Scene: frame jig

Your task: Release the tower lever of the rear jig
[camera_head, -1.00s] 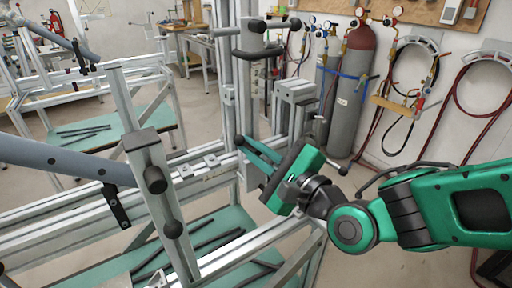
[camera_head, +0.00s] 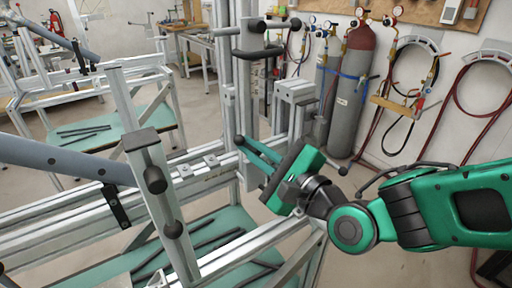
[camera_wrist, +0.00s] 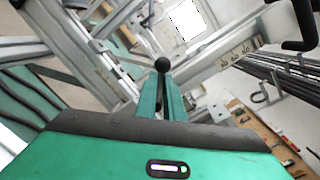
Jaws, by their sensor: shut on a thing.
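The rear jig is an aluminium frame with an upright tower (camera_head: 227,75). A small black ball knob (camera_head: 239,140) shows beside the tower's lower part in the head view. I take it for the end of the tower lever. My gripper (camera_head: 245,146) reaches it from the right, and its green fingers are shut on the knob. In the wrist view the knob (camera_wrist: 162,64) sits at the tips of the two fingers (camera_wrist: 162,82), which are close together. The rest of the lever is hidden or too small to make out.
A second black-handled clamp (camera_head: 262,38) sits high on the tower. A front upright with black knobs (camera_head: 155,180) and a grey tube (camera_head: 65,162) stand to the left. Gas cylinders (camera_head: 350,95) stand by the wall behind. The floor at lower right looks clear.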

